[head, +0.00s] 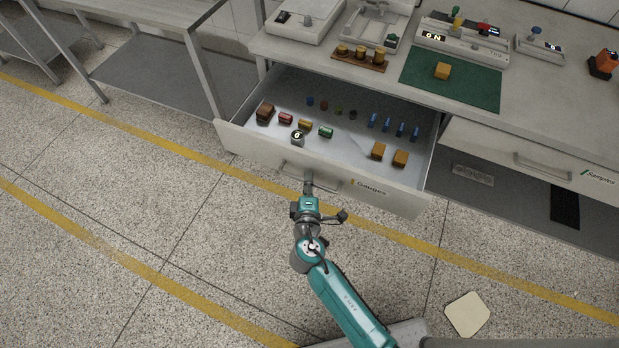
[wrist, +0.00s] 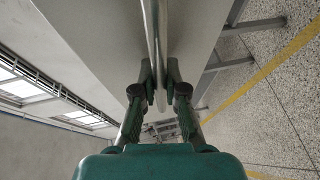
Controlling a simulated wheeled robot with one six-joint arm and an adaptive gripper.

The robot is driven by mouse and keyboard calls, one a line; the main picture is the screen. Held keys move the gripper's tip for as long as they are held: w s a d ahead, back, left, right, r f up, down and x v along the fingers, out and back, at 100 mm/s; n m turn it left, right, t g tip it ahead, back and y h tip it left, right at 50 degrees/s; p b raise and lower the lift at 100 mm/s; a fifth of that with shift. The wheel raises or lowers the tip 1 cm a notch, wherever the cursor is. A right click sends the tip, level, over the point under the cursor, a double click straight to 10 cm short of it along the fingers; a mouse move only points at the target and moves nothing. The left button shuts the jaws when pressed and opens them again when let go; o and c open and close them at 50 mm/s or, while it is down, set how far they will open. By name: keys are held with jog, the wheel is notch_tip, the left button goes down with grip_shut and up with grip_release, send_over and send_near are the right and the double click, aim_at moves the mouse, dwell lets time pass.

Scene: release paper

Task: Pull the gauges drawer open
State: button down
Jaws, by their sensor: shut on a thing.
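The gauges drawer (head: 250,141) stands pulled out from under the workbench, and its contents show. Its front carries a "Gauges" label (head: 369,188) and a metal bar handle (head: 325,184). My gripper (head: 308,186) is at the left part of that handle. In the wrist view my gripper (wrist: 160,80) has a finger on each side of the handle bar (wrist: 153,35) and is shut on it. The drawer front (wrist: 105,45) shows beside the bar. The exact finger contact is small in the head view.
Inside the drawer lie several small coloured parts, blue pegs (head: 387,124), orange blocks (head: 400,158) and a round gauge (head: 297,137). A shut samples drawer (head: 530,165) is at the right. The bench top holds a green mat (head: 470,88) and instruments. Speckled floor (head: 150,190) in front is mostly clear.

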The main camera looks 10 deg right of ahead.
jog(key=c, duration=1.2)
grip_release()
jog(key=v, duration=1.2)
jog(key=shift+f, duration=0.1)
jog(key=s+d+f+m+g+y, duration=0.2)
jog(key=s+d, duration=0.2)
jog(key=s, duration=0.3)
jog(key=s+d+f+m+g+y, duration=0.15)
jog(key=s+d, duration=0.25)
jog(key=s, duration=0.4)
jog(key=s+d+r+m+t, duration=0.3)
jog(key=s+r+m, duration=0.8)
jog(key=s+r, duration=0.3)
notch_tip(320, 180, up, 3)
jog(key=shift+d+f, duration=0.25)
jog(key=shift+d, duration=0.15)
